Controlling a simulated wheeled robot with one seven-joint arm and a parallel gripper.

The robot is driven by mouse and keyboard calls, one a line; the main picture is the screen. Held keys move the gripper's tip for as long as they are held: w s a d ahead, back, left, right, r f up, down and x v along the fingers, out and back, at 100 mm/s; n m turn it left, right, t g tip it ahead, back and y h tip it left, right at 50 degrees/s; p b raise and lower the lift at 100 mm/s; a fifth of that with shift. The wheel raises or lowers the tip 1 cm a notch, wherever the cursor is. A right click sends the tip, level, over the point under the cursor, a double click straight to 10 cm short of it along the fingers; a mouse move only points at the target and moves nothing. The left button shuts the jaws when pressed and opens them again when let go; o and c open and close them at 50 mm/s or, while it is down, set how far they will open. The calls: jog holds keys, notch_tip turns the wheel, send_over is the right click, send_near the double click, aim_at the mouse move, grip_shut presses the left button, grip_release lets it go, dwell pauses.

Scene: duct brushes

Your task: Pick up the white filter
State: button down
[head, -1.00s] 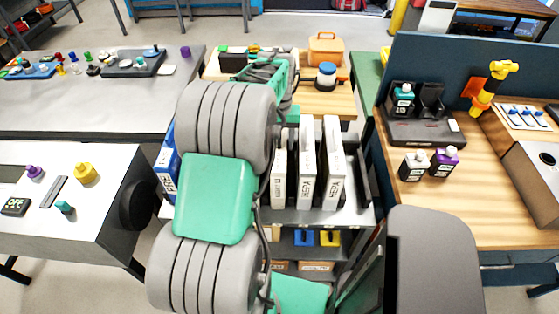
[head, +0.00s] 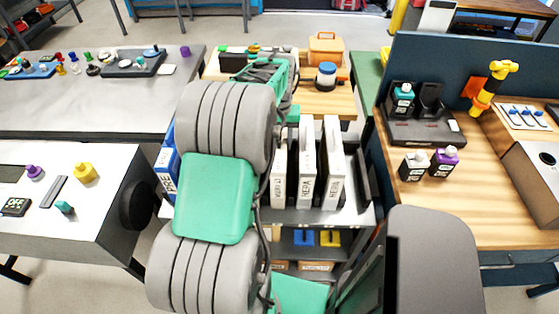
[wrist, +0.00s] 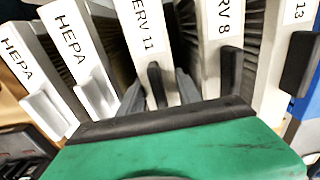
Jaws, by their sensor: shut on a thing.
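Several white-framed filters stand side by side in the rack. The wrist view shows, from the left, two HEPA filters (wrist: 77,52), a MERV 11 filter (wrist: 143,35), a MERV 8 filter (wrist: 226,35) and one marked 13 (wrist: 296,22). My gripper (wrist: 160,95) has its grey fingers on either side of the MERV 11 filter's dark pull tab, shut on that filter. It stands in line with its neighbours. The head view shows the HEPA filters (head: 333,165) on the right of the row; my arm hides the gripper there.
A blue box-like item (head: 165,165) stands left of the row, partly behind my arm. Neighbouring filters stand close on both sides of the held one. A wooden bench with bottles (head: 443,162) is at right. A grey console (head: 100,200) is at left.

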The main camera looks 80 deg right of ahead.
notch_tip(320, 180, up, 9)
jog(key=shift+r+b, duration=0.1)
jog(key=shift+b, duration=0.5)
notch_tip(320, 180, up, 9)
jog(key=p, duration=0.6)
